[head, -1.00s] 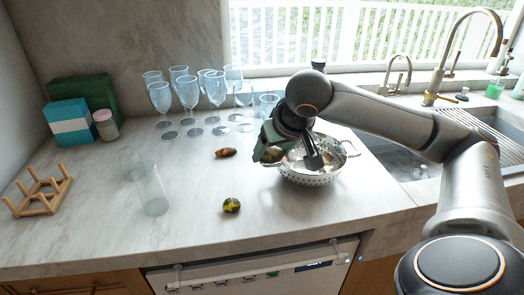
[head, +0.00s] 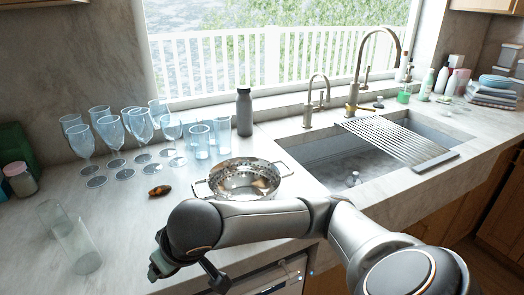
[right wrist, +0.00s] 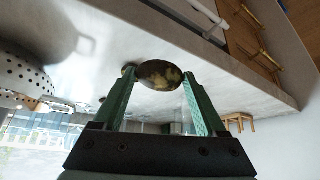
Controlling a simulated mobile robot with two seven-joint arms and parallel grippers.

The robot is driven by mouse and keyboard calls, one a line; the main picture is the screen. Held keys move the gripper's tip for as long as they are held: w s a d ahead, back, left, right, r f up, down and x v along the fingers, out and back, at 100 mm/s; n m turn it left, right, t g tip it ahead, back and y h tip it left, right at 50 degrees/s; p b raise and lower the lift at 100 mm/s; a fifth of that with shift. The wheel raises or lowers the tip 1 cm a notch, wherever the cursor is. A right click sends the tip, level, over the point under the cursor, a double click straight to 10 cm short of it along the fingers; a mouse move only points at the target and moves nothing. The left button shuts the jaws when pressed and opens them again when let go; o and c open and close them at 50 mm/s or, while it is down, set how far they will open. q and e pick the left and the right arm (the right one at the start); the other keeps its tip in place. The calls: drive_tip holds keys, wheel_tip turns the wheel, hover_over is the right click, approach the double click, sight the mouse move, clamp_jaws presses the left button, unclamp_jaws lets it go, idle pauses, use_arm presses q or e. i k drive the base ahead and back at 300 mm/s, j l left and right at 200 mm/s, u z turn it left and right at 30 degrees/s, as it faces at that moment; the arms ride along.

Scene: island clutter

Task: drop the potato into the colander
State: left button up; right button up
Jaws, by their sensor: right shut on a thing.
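The potato (right wrist: 160,75), dark with mottled yellow patches, sits between the fingertips of my right gripper (right wrist: 157,84) in the right wrist view. The gripper is shut on it. In the head view my right gripper (head: 160,264) is at the front left of the colander, and my own wrist hides the potato. The metal colander (head: 217,192) stands upright on the counter, with handles at its sides and something brownish inside. Its perforated wall also shows at the left of the right wrist view (right wrist: 18,75). My left gripper is not in view.
A brown-orange item (head: 159,191) lies left of the colander. Several stemmed glasses (head: 110,128) stand behind it, with a grey bottle (head: 244,111) behind the colander. Clear tumblers (head: 78,247) are at the left. The sink (head: 350,172) lies to the right.

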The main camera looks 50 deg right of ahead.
sight(250, 195)
drive_tip(key=z, duration=1.55)
